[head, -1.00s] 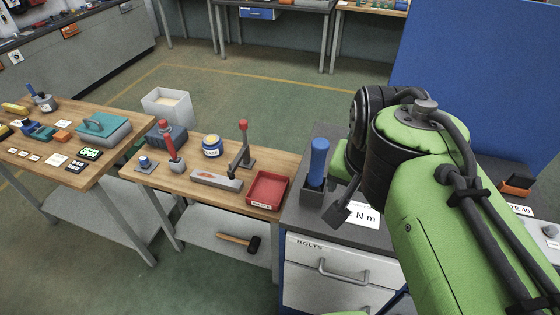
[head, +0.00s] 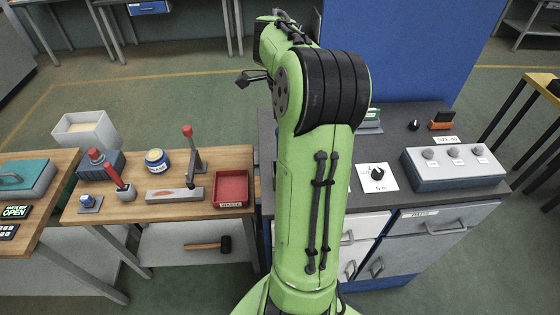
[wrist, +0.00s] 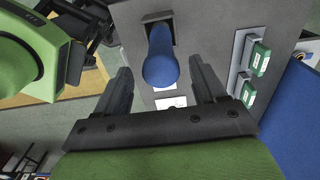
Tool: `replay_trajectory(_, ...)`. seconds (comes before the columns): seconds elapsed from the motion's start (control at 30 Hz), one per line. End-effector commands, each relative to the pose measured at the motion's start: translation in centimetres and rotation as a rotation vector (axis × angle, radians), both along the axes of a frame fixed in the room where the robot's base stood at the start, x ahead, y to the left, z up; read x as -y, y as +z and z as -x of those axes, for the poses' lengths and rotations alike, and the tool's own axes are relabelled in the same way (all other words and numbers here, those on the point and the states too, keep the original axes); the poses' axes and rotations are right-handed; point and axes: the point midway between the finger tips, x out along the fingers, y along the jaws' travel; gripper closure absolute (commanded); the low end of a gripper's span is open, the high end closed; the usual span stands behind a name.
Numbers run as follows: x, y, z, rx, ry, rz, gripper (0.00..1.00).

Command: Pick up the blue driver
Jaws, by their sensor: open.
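The blue driver (wrist: 160,58) shows in the wrist view, its rounded handle end facing the camera. It sits in a dark square holder (wrist: 147,17) on the grey bench top. My gripper (wrist: 160,68) is open, with one finger on each side of the handle in this view. Gaps show between the handle and both fingers, and I cannot tell how far the handle reaches in depth between them. In the head view the driver is not visible; my arm covers that part of the bench.
Green-topped blocks (wrist: 257,57) stand beside the driver in the wrist view. In the head view, a grey box with knobs (head: 455,170) and a dial on a white plate (head: 376,177) are on the dark bench. A red tray (head: 231,187) is on the wooden table to the left.

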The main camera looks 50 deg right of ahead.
Motion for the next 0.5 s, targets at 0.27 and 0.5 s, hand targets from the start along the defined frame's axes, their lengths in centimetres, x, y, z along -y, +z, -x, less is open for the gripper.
replay_trajectory(0.27, 0.1, -4.0, 0.1, -0.001, 0.000, -0.003, 0.30)
replay_trajectory(0.5, 0.2, -7.2, 0.1, 0.001, 0.002, 0.001, 0.30)
